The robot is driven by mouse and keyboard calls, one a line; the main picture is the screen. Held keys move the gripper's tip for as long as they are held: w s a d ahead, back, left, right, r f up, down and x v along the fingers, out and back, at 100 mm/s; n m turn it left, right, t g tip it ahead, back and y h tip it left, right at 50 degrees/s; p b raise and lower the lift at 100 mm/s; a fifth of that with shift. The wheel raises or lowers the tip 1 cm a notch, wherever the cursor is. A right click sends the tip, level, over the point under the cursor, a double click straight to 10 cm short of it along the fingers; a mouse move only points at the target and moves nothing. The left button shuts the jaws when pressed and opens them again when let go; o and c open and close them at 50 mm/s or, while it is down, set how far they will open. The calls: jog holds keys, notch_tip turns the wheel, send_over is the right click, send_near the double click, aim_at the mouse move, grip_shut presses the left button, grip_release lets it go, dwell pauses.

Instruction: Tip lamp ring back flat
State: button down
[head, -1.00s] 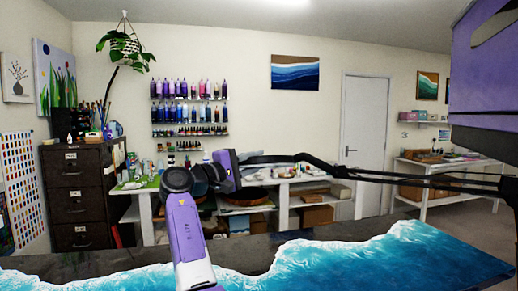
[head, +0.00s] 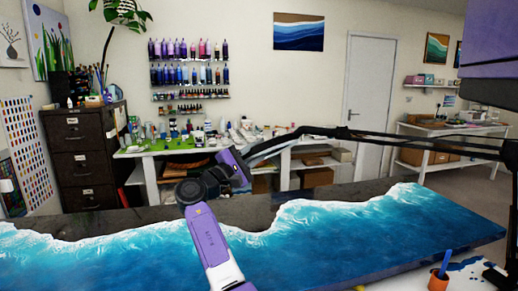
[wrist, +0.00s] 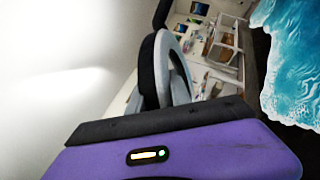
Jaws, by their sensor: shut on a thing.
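The lamp ring (head: 272,148) shows as a thin dark and grey piece, seen nearly edge-on, at the left end of a black lamp boom (head: 410,143). It slopes down to the left, towards my gripper (head: 243,165), which is at its lower left end. In the wrist view a black and grey arch, which looks like the ring (wrist: 149,75), rises just past my gripper's purple body. My gripper is shut on the ring's edge. The fingertips and the exact contact are hidden.
A long table slab with blue wave resin (head: 370,225) lies below the ring and my arm. An orange cup (head: 438,281) stands near the front right. A cluttered bench (head: 165,150) and a dark drawer cabinet (head: 85,160) stand behind. Air above the slab's right half is clear below the boom.

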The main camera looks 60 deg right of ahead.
aim_at(249, 157)
jog(key=c, duration=1.2)
grip_release()
jog(key=shift+o, duration=0.2)
jog(key=shift+b+v, duration=0.95)
jog(key=shift+v, duration=2.95)
